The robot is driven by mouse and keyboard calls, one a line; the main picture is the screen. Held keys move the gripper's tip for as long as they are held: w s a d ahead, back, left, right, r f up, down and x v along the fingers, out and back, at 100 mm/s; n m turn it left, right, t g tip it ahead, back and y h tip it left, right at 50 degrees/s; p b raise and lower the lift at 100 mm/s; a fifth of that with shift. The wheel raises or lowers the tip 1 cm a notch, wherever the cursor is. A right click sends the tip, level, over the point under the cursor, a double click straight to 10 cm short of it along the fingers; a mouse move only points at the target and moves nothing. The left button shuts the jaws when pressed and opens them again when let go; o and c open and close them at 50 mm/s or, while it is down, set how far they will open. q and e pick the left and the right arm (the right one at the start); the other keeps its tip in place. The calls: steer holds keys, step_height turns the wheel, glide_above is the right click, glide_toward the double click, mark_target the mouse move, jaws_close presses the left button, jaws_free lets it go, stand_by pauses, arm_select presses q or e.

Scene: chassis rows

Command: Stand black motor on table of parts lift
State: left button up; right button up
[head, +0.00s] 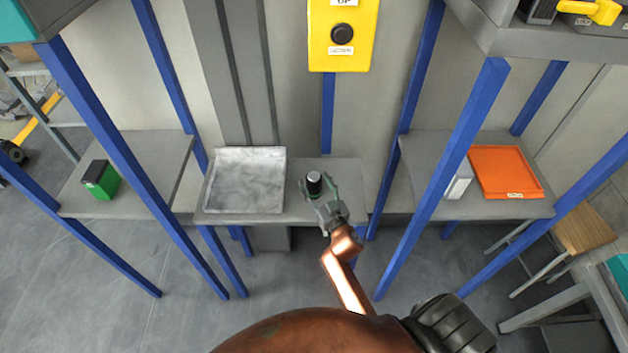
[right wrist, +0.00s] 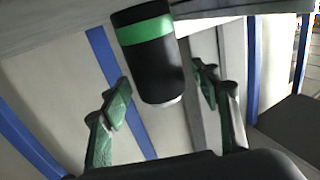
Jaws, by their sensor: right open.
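The black motor (head: 314,183) looks upright on the grey table (head: 347,176) of the lift, to the right of a metal plate. The right wrist view shows the motor (right wrist: 150,75) as a black cylinder with a green band, its far end against the grey surface at the top of that picture. My right gripper (head: 321,193) is open around the motor. In the wrist view its two green fingers (right wrist: 162,102) stand apart on either side, with gaps to the motor. My left gripper is not in view.
The grey metal plate (head: 246,181) covers the table's left part. A yellow panel (head: 342,52) with a black button hangs above. Blue posts (head: 402,95) stand on both sides. A green and black box (head: 101,180) is on the left shelf; an orange tray (head: 506,171) and white box (head: 459,183) are right.

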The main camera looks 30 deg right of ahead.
steer(key=s, duration=0.3)
steer(key=s+a, duration=0.1)
steer(key=s, duration=0.6)
steer(key=shift+s+a, duration=0.3)
steer(key=shift+a, duration=0.05)
